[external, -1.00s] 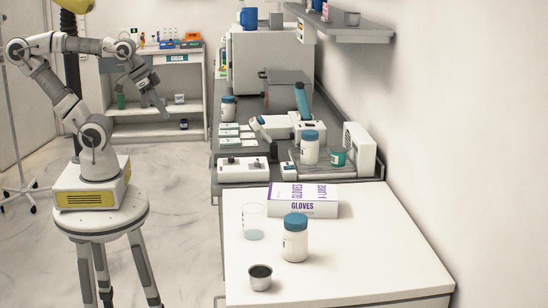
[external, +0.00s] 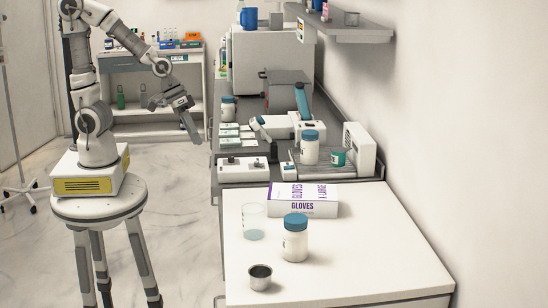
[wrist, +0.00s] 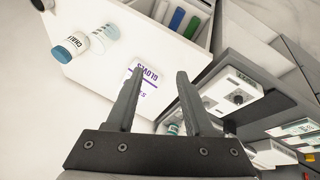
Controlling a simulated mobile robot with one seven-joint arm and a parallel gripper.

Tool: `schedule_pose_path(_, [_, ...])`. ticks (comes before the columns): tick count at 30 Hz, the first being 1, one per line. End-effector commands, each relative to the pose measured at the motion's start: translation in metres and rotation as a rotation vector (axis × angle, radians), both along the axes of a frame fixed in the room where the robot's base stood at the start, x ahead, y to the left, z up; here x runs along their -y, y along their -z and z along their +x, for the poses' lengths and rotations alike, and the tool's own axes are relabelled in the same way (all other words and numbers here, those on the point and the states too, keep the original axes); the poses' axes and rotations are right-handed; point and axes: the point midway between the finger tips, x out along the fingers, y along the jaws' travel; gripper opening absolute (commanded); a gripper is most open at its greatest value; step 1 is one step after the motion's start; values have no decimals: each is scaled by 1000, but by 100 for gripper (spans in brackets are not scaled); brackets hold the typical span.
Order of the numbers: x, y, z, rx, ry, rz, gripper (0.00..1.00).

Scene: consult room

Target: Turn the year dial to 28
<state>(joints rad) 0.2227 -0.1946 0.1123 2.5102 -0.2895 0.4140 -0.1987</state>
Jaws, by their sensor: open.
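A white box with dark knobs on top (external: 243,169) sits at the near end of the grey counter in the external view. In the wrist view a white box with a round black dial (wrist: 232,92) lies to the right of my fingers; I cannot read any number on it. I cannot tell for sure that this is the year dial. My gripper (external: 188,122) is in the air left of the counter, apart from everything. In the wrist view my gripper's two fingers (wrist: 160,76) are spread with nothing held between them.
On the white table stand a glove box (external: 303,199), a clear glass (external: 253,222), a blue-lidded jar (external: 295,238) and a metal cup (external: 260,278).

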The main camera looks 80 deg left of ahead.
Motion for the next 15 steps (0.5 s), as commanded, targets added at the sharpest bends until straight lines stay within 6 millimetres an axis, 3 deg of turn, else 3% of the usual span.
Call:
schedule_pose_path(7, [16, 48, 30, -12, -174, -8, 53])
schedule_pose_path(15, [3, 100, 43, 51, -356, 99, 53])
